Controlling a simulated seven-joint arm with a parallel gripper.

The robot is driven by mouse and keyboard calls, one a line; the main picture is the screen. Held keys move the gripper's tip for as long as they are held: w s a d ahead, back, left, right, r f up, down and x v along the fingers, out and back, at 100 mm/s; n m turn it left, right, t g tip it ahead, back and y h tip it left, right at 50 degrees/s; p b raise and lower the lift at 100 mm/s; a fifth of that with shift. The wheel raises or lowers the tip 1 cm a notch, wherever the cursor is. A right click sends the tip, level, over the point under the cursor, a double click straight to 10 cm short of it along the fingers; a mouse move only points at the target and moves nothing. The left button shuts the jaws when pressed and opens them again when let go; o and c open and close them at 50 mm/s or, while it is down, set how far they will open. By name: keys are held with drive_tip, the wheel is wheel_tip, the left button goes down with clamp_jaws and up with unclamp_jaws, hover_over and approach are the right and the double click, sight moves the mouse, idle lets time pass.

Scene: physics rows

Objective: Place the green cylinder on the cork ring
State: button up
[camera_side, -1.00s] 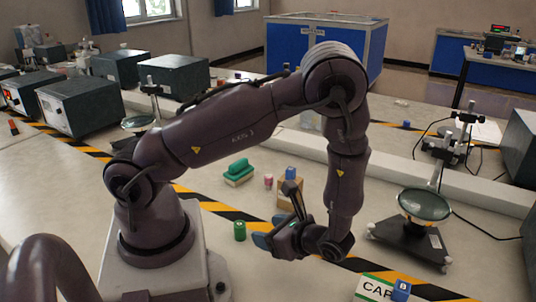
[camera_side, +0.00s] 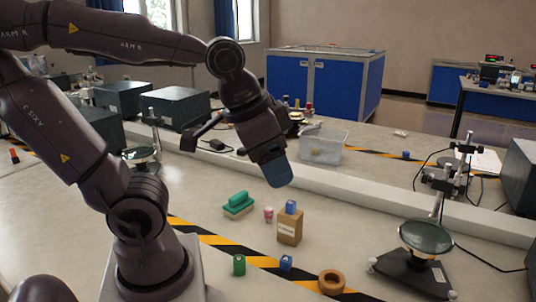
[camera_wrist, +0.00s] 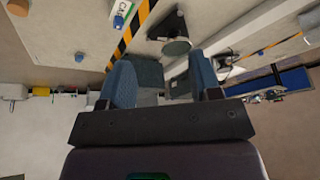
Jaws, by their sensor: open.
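The green cylinder (camera_side: 239,265) stands upright on the bench near the striped tape, just right of my base in the side view. The cork ring (camera_side: 331,282) lies flat on the bench at the lower right, apart from the cylinder, with nothing on it. My gripper (camera_side: 278,172) is raised well above the bench, beyond both of them. In the wrist view my gripper (camera_wrist: 163,78) has its two blue fingers spread, with nothing between them.
A lens stand (camera_side: 412,270) is at right.

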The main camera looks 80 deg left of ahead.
drive_tip(key=shift+o, duration=0.3)
drive_tip(key=shift+s+d+r+t, duration=0.1)
drive_tip(key=shift+s+r+t, duration=0.35)
drive_tip(key=shift+r, duration=0.2)
